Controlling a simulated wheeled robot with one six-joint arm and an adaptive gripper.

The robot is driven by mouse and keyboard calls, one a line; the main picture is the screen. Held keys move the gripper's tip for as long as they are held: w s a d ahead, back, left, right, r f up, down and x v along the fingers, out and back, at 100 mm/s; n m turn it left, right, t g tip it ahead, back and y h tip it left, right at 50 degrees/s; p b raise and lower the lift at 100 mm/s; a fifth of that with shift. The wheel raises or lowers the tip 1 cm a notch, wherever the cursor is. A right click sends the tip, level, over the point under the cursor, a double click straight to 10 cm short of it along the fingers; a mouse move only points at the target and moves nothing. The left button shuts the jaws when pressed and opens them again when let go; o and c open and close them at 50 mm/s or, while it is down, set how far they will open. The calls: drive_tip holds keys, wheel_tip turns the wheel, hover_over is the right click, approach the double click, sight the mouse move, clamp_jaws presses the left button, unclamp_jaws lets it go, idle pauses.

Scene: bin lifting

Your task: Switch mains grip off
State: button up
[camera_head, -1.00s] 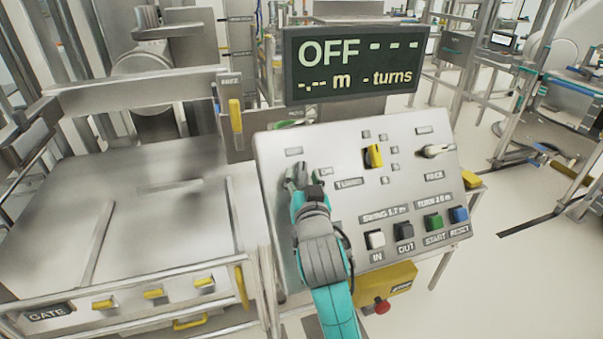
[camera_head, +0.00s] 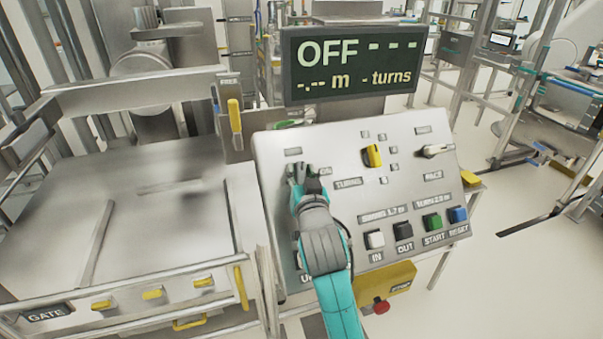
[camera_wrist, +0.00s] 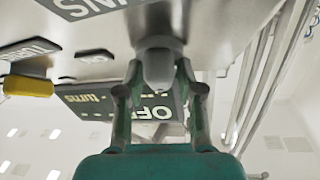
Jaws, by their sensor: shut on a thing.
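The control panel (camera_head: 350,235) is a sloped grey metal plate with labelled switches and buttons. My gripper (camera_head: 302,175) is at the panel's upper left, with its fingers around a switch grip that it mostly hides in the head view. In the wrist view my gripper (camera_wrist: 158,95) is shut on a grey rounded mains grip (camera_wrist: 158,65), between its two fingers. The dark display (camera_head: 355,65) above the panel reads OFF, with dashes for metres and turns. It also shows upside down behind the fingers in the wrist view (camera_wrist: 90,105).
A yellow selector (camera_head: 373,156) and a pale lever (camera_head: 435,150) are right of my gripper. Several push buttons, including a green one (camera_head: 433,223), line the lower right. A red knob (camera_head: 381,307) sits below the panel. A railed metal platform (camera_head: 130,215) stands left.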

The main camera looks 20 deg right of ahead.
drive_tip(key=shift+f+n+y, duration=0.1)
drive_tip(key=shift+n+y, duration=1.2)
drive_tip(key=shift+n, duration=0.6)
drive_tip(key=o, duration=0.9)
drive_tip(key=s, duration=1.2)
drive_tip(key=shift+f, duration=0.1)
